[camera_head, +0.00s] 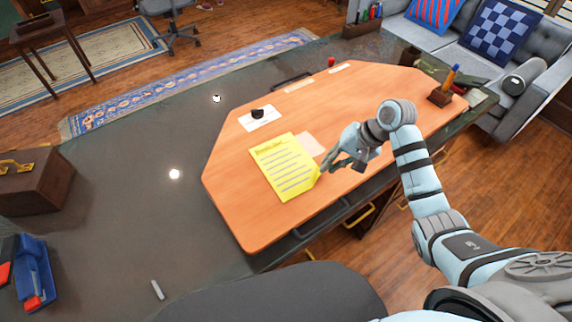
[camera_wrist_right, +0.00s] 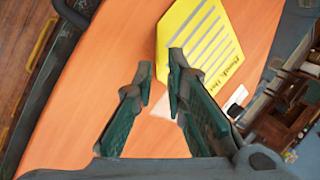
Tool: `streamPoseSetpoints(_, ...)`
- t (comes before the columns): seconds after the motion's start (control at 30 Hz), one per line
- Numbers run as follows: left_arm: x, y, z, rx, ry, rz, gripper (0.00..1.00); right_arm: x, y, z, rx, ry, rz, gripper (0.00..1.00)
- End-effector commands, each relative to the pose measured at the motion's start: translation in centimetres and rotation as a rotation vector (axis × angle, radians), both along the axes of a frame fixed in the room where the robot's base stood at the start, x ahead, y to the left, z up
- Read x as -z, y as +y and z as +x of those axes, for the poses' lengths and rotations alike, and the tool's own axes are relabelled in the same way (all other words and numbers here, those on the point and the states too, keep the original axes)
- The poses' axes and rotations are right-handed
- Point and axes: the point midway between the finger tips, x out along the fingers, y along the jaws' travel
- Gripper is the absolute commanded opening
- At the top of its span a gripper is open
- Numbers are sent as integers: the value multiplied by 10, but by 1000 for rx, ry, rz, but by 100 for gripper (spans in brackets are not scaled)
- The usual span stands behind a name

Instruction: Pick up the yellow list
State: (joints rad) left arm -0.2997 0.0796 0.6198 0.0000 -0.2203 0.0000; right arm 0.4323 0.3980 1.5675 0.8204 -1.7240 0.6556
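The yellow list (camera_head: 284,166) lies flat on the orange desk mat (camera_head: 232,208) in the head view, left of my right gripper. It is a yellow sheet with a title and printed lines. My right gripper (camera_head: 329,166) is close to the list's right edge, above the mat. In the right wrist view the list (camera_wrist_right: 203,45) is beyond the fingertips, and one fingertip overlaps its near edge in the picture. The right gripper (camera_wrist_right: 160,75) shows its fingers apart with nothing between them. My left gripper is in neither view.
A pale paper (camera_head: 309,144) lies beside the list, and a white card with a black object (camera_head: 258,114) sits behind it. A pen holder (camera_head: 440,97) stands at the mat's right end. A wooden box (camera_head: 35,190) and blue stapler-like object (camera_head: 36,270) are at left. A chair back (camera_head: 270,293) is in front.

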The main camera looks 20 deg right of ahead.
Motion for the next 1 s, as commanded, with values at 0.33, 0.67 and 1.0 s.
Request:
streamPoseSetpoints(0.33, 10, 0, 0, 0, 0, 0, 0, 49, 19, 12, 0, -1, -1, 12)
streamPoseSetpoints(0.67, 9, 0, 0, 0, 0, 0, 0, 48, 19, 12, -1, -2, -2, 0)
streamPoseSetpoints(1.0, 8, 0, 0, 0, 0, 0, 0, 47, 18, 12, -1, -2, -2, 0)
